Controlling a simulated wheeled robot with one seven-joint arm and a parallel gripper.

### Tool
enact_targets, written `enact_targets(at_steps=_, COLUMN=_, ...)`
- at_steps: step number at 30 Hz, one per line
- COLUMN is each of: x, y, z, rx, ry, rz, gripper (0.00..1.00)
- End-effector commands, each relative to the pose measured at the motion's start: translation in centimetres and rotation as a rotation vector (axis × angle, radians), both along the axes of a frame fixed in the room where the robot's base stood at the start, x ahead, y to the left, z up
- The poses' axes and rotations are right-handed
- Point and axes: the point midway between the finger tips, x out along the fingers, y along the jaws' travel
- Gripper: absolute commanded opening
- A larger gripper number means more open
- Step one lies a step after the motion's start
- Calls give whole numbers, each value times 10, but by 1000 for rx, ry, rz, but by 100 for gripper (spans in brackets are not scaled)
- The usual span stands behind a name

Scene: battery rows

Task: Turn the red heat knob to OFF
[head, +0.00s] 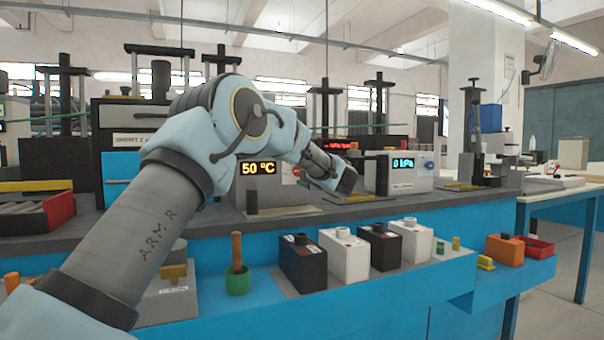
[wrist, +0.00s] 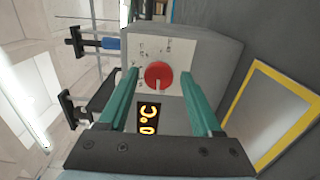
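The red heat knob (wrist: 158,75) is on the pale front panel of a grey heater box (wrist: 208,52) in the wrist view, which shows the box turned sideways. A light pointer mark shows on the knob's lower part in that view. Small dark labels around it are too blurred to read. My gripper (wrist: 158,78) is open, with one green finger on each side of the knob; I cannot tell whether they touch it. In the head view the heater's display (head: 258,168) reads 50 °C, and my arm covers part of the box.
A white device (head: 408,172) with a 0 kPa display stands to the right on the grey bench. Black and white batteries (head: 343,257) stand in a row on the lower blue shelf, beside a green cup (head: 238,282). Yellow-edged plates lie on the bench.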

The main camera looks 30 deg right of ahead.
Motion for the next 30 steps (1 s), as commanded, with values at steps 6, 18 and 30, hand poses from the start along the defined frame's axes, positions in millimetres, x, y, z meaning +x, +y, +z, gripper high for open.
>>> enact_targets(at_steps=6, x=0, y=0, z=1, rx=0, ry=-1, rz=0, gripper=75)
enact_targets(at_steps=18, x=-39, y=4, z=2, rx=1, ry=-2, rz=-3, gripper=75)
enact_targets(at_steps=30, x=-102, y=12, z=1, rx=0, ry=-1, rz=-1, gripper=75)
